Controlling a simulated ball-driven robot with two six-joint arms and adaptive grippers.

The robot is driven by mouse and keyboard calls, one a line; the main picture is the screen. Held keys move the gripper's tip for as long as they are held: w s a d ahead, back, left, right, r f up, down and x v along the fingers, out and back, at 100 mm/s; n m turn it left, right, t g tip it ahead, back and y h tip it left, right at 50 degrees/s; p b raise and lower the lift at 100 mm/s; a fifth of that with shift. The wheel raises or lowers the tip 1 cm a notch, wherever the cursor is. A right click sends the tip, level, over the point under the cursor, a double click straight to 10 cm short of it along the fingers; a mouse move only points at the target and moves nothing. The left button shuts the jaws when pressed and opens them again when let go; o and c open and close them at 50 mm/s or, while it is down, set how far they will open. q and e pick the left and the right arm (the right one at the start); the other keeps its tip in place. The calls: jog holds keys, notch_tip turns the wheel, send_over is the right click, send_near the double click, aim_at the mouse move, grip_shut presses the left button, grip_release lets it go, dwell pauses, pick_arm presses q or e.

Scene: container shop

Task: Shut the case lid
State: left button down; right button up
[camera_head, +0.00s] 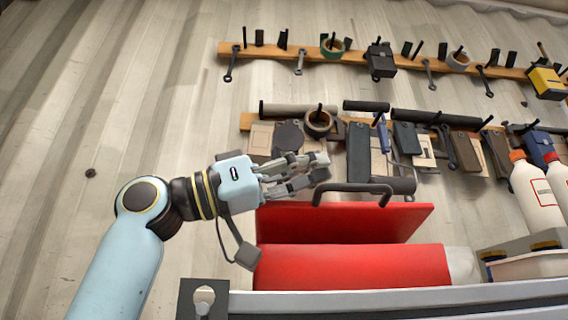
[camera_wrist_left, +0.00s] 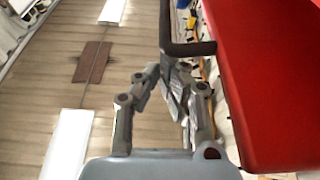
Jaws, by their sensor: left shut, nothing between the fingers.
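The red case stands on a grey-edged surface, its lid (camera_head: 345,222) raised behind its red lower part (camera_head: 352,267). A dark bar handle (camera_head: 353,187) stands along the lid's top edge. My left gripper (camera_head: 322,167) is shut and empty, at the left end of the handle and above the lid's upper left corner. In the left wrist view the gripper (camera_wrist_left: 172,72) is close to the dark handle (camera_wrist_left: 188,48), with the red lid (camera_wrist_left: 268,80) to the right. I cannot tell whether the fingers touch the handle. The right gripper is out of view.
Wall racks with hanging tools (camera_head: 300,60) are behind the case. White bottles with orange and red caps (camera_head: 538,195) and a grey bin (camera_head: 525,262) stand to the right. A dark bracket (camera_head: 203,298) sits at the surface's left front corner. Space left of the lid is open.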

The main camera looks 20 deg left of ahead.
pick_arm(q)
notch_tip(320, 180, up, 4)
jog(key=p, duration=0.3)
jog(key=b+v, duration=0.4)
jog(key=v, duration=0.6)
jog(key=shift+f+b, duration=0.3)
jog(key=shift+b, duration=0.05)
